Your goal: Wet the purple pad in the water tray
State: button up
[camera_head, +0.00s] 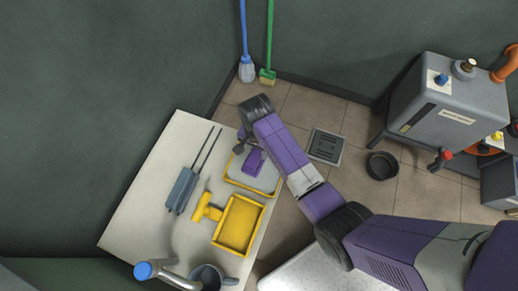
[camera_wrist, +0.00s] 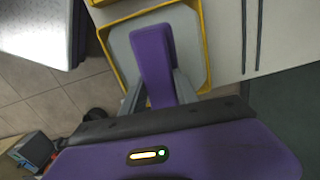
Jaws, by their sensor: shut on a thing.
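The purple pad (camera_head: 253,160) is held over a shallow tray with a yellow rim (camera_head: 243,187) and a pale grey inside. My gripper (camera_head: 242,149) is at the tray's far side and is shut on the pad. In the wrist view the pad (camera_wrist: 152,52) sits between my two fingers (camera_wrist: 158,90), its long end reaching over the tray's pale inside. The tray's yellow rim also shows there (camera_wrist: 205,45). I cannot tell whether the pad touches the water or the tray floor.
A yellow tray (camera_head: 218,243) and a yellow handled thing (camera_head: 205,207) lie nearer on the white table (camera_head: 150,220). A grey two-pronged tool (camera_head: 182,190) lies left. A tap (camera_head: 160,271) and grey pot (camera_head: 230,281) are at the front. A black bowl (camera_head: 382,166) is on the floor.

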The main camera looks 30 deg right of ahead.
jog(key=shift+f+b, duration=3)
jog(key=shift+b, duration=0.45)
jog(key=shift+f, duration=0.5)
jog(key=shift+s+f, duration=0.1)
jog(key=shift+f, duration=0.05)
dwell(0.4)
notch_tip(320, 180, up, 7)
jog(key=p, duration=0.8)
jog(key=shift+r, duration=0.2)
jog(key=shift+f, duration=0.1)
dwell(0.7)
